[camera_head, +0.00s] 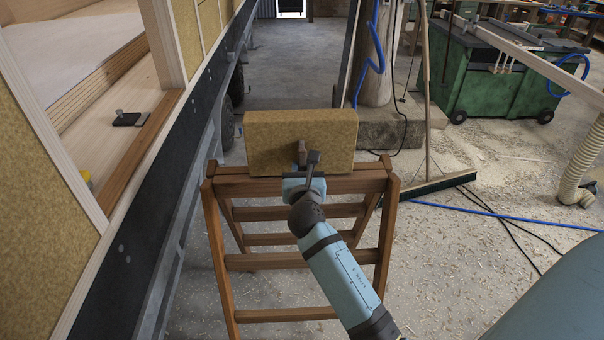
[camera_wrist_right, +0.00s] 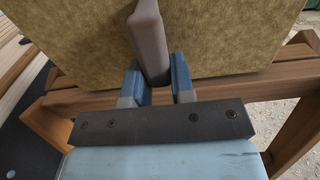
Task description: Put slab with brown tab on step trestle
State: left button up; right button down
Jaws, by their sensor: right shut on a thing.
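The slab (camera_head: 268,138) is a tan, speckled block with a brown tab (camera_head: 303,151) on the face toward me. My right gripper (camera_head: 302,168) is shut on the tab. In the right wrist view, the blue fingers (camera_wrist_right: 155,80) sit on either side of the tab (camera_wrist_right: 148,35), with the slab (camera_wrist_right: 225,35) behind it. The wooden step trestle (camera_head: 345,186) stands under the gripper, and the slab is upright at its top. I cannot tell whether the slab's lower edge touches the top boards (camera_wrist_right: 245,88). My left gripper is not in view.
The trailer wall (camera_head: 165,185) runs close along the left of the trestle. A post (camera_head: 376,60) on a block stands behind. A broom (camera_head: 435,184), a blue hose (camera_head: 500,215) and a green bin (camera_head: 490,75) are on the right. Wood chips litter the floor.

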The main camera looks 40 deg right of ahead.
jog(key=shift+f, duration=0.3)
jog(key=c, duration=1)
grip_release()
jog(key=shift+o, duration=0.2)
jog(key=shift+r, duration=0.1)
